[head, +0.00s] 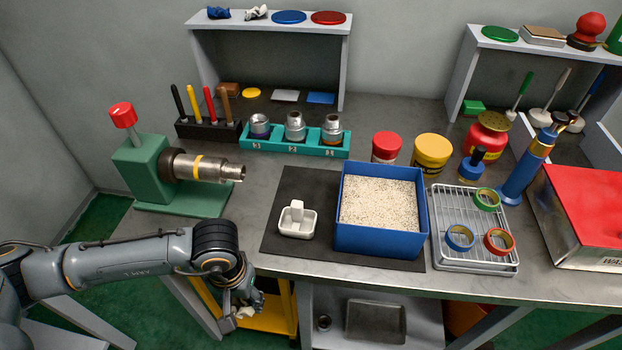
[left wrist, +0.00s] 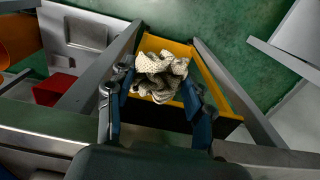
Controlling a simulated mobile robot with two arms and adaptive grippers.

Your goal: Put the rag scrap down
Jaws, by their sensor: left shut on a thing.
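The rag scrap (left wrist: 160,72) is a crumpled, cream, dark-speckled cloth between the fingertips of my left gripper (left wrist: 158,88) in the left wrist view. The fingers are shut on it. In the head view my left gripper (head: 246,300) hangs beyond the table's front edge, and a small pale part of the rag scrap (head: 244,312) shows below it. A yellow bin (left wrist: 217,82) lies beneath the rag in the left wrist view; I cannot tell how high the rag is over it. The bin (head: 278,318) is partly hidden by my gripper in the head view. My right gripper is out of view.
The grey workbench (head: 355,278) runs above the bin, with its legs close to the bin. A green pipe vise (head: 142,168) stands at the bench's left. A blue box of granules (head: 376,240) and a wire tray (head: 478,262) sit near the front edge.

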